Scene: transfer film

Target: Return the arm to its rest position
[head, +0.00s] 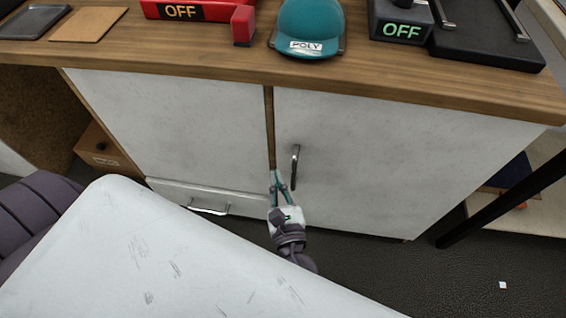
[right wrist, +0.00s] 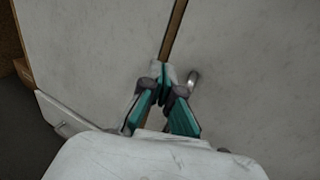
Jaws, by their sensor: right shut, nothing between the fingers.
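My right gripper (head: 278,178) is in front of the white cabinet, low by the narrow gap between its two doors. Its teal fingers are together with nothing between them; they also show in the right wrist view (right wrist: 165,82). The right door (head: 370,150) has a dark curved handle (head: 295,166) just right of the fingertips, and the fingers look apart from it. The handle also shows in the right wrist view (right wrist: 193,78). The left door (head: 185,125) is beside it. My left gripper is not in view.
The wooden counter (head: 400,84) above holds a red OFF device (head: 215,14), a teal POLY object (head: 308,25) and a black OFF device (head: 400,25). A low drawer (head: 205,197) is at lower left. A cardboard box (head: 100,150) and a black table leg (head: 500,195) flank the cabinet.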

